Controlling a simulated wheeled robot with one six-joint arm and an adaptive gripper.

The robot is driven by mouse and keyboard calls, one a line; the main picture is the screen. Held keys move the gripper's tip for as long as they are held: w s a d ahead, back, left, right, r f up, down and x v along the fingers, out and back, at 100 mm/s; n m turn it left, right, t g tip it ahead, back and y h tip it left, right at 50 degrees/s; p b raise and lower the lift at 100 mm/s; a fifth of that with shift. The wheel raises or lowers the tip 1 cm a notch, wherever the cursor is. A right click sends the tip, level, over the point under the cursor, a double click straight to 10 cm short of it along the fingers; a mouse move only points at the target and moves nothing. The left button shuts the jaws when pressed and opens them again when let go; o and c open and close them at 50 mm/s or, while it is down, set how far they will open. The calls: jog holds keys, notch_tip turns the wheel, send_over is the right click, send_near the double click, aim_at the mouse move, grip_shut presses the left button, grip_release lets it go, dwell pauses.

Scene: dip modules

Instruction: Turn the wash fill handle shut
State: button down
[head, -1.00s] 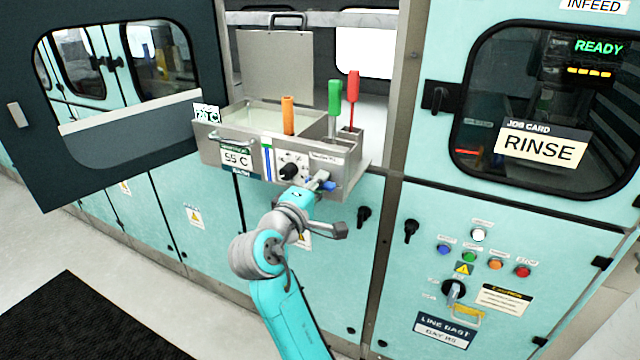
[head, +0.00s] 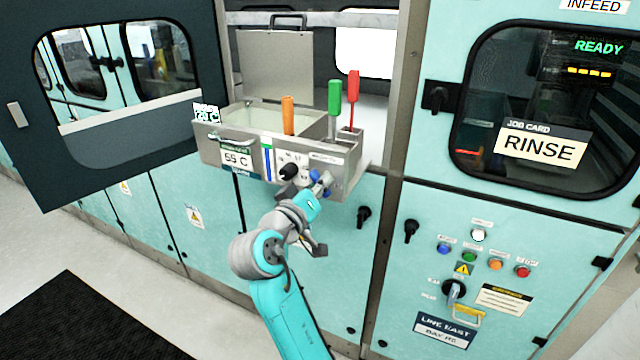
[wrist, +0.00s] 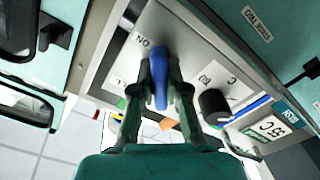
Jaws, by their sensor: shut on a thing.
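The blue wash fill handle (wrist: 158,82) is on the front panel of the steel wash tank (wrist: 185,45). In the wrist view my gripper (wrist: 159,72) has one finger on each side of the handle and is shut on it. In the head view my gripper (head: 322,184) is at the lower right of the tank front, and parts of the blue handle (head: 315,174) show around the fingers. The fingers hide part of the handle. The label beside it is only partly readable.
A black knob (head: 288,171) is left of the handle, close to my gripper. Orange (head: 288,115), green (head: 334,97) and red (head: 352,98) upright handles stand at the tank. An open door (head: 120,170) is at left.

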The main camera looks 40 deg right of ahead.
jog(key=m, duration=0.3)
jog(key=shift+m, duration=2.1)
jog(key=c, duration=1.2)
grip_release()
jog(key=shift+o, duration=0.2)
jog(key=v, duration=1.2)
